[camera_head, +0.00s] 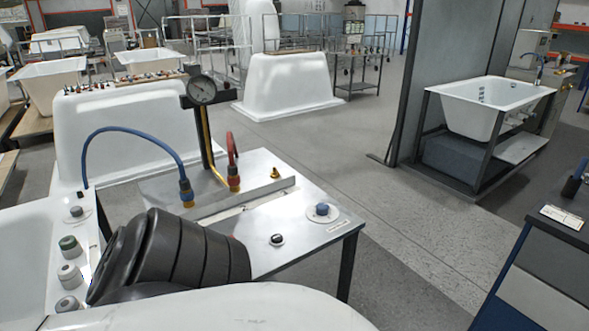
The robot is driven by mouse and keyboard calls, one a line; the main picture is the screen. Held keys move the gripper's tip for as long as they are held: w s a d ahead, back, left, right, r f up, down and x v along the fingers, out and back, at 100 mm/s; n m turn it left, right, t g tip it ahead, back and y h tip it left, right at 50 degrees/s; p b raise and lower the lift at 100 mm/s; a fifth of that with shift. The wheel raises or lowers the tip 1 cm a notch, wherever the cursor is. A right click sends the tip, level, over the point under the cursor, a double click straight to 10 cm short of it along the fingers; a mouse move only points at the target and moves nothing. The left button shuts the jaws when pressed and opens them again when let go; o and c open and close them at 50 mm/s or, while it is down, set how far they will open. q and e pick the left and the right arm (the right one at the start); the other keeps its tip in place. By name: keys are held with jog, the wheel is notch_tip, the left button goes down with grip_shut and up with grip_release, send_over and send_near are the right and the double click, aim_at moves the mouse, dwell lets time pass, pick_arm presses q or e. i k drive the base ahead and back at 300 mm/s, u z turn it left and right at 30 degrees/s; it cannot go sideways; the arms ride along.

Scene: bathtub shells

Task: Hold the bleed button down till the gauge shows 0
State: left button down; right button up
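The label is unreadable, so I cannot tell for sure which is the bleed button. Nothing touches either one. Neither gripper shows.
A blue hose (131,130) and a short red hose (232,148) end in fittings on the bench (305,238). A small brass fitting (275,173) stands behind. Several knobs (69,245) line a white surface at left. My dark ribbed arm part covers the bench's front left.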

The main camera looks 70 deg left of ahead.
aim_at(276, 238)
jog(key=i, duration=1.85)
jog(key=u, duration=3.15)
